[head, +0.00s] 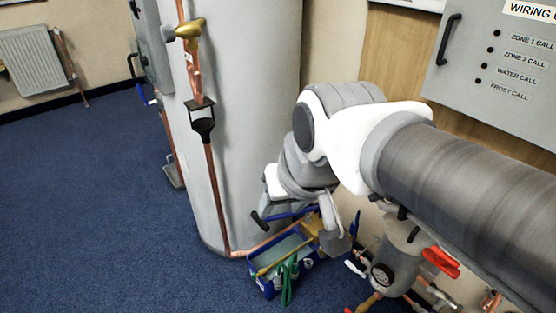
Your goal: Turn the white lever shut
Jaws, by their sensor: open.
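A small white lever (355,268) shows low in the head view, just left of a grey cylindrical vessel with a round dial (400,252). Its angle to the pipe is too small to tell. My gripper (297,222) hangs below my bent wrist, above a blue tray and to the upper left of the lever. It is open and appears apart from the lever. My arm comes in from the right and covers part of the pipework behind it. The fingertips are hard to make out against the clutter.
The blue tray (267,287) holds tools on the floor. A tall grey cylinder (245,110) with a copper pipe (214,190) stands at left. Red levers (440,262) and copper pipes crowd the lower right. Blue carpet (100,210) is clear at left.

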